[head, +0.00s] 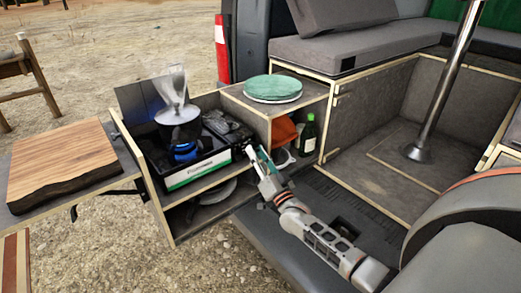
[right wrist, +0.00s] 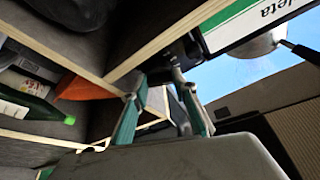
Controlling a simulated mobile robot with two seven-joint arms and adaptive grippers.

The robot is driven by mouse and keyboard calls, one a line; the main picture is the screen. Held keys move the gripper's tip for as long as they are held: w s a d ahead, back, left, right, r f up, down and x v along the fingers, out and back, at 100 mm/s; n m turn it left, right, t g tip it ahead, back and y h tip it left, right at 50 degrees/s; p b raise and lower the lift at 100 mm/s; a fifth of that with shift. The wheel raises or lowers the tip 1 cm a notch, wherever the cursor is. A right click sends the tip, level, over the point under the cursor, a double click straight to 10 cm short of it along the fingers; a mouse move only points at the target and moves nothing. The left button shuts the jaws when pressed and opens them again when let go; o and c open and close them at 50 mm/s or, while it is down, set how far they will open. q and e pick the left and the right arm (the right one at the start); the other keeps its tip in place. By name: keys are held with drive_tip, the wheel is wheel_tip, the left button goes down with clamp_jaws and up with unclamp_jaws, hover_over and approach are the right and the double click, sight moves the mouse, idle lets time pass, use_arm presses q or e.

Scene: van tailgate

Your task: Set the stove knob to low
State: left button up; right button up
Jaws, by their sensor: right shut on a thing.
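The camping stove (head: 200,165) sits on the pull-out kitchen's upper shelf. A dark pot (head: 178,124) stands on it, steaming, with a blue flame (head: 183,149) showing beneath. My right gripper (head: 256,160) reaches the stove's right front corner and is shut on the stove knob there. The knob is mostly hidden by the fingers, so its setting cannot be read. In the right wrist view the green-padded fingers (right wrist: 163,105) reach up beside the stove's white and green front panel (right wrist: 255,22). My left gripper is not in view.
A wooden board (head: 62,158) lies on the side table at left. A round green-topped item (head: 273,88) sits on the cabinet right of the stove. A green bottle (head: 308,135) stands in the cubby near my right arm. Wooden shelf edges surround the gripper closely.

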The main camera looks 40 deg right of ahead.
drive_tip(key=shift+a+m+g+h+p, duration=0.1)
drive_tip(key=shift+m+g+h+p, duration=0.55)
drive_tip(key=shift+m+p, duration=1.05)
drive_tip(key=shift+a+m+g+h+p, duration=0.1)
drive_tip(key=shift+m+g+h+p, duration=0.25)
drive_tip(key=shift+m+h+p, duration=1.25)
drive_tip(key=shift+m+y+b, duration=0.55)
drive_tip(key=shift+m+y, duration=0.05)
drive_tip(key=shift+y, duration=0.15)
drive_tip(key=o, duration=1.1)
drive_tip(key=shift+r, duration=0.1)
drive_tip(key=shift+s, duration=0.1)
drive_tip(key=v, duration=1.2)
